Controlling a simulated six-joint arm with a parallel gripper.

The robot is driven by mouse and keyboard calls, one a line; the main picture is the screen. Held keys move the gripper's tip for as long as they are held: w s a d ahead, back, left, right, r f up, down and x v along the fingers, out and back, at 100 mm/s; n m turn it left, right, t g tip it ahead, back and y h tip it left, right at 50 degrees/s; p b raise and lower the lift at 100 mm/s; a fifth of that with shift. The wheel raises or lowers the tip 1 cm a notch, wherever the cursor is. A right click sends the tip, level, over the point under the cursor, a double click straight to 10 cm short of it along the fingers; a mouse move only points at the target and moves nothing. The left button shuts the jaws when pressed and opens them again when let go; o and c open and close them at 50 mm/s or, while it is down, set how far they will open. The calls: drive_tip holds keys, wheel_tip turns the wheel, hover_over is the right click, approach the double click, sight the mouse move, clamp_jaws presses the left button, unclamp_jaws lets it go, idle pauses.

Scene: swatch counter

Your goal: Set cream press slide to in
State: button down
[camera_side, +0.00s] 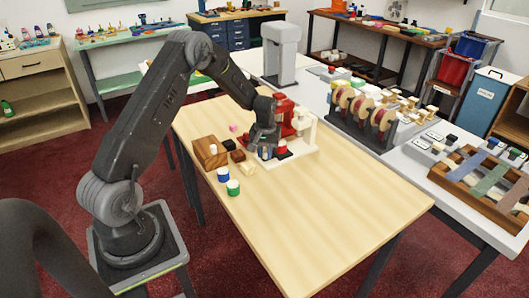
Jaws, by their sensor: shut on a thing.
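My gripper (264,148) points down over the far part of the wooden table, at a cluster of small devices. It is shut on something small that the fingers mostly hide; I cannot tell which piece. A cream press (303,128) with an upright frame and a pale base stands just right of my gripper. A red press (285,112) stands right behind the gripper, partly covered by it. A dark base with a red knob (282,147) lies right next to the fingertips. The cream press's slide is not clear at this size.
A brown wooden block (209,152), blue-banded jar (223,174) and green-banded jar (233,187) stand left and in front of the gripper. Small dark and pale blocks lie between. The near table top (310,220) is clear. A white counter with spools (362,108) runs along the right.

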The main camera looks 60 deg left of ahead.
sight(275, 153)
drive_tip(key=shift+w, duration=2)
drive_tip(key=c, duration=1.3)
unclamp_jaws()
wheel_tip(275, 153, up, 14)
drive_tip(key=shift+f, duration=0.1)
drive_tip(key=shift+c, duration=0.4)
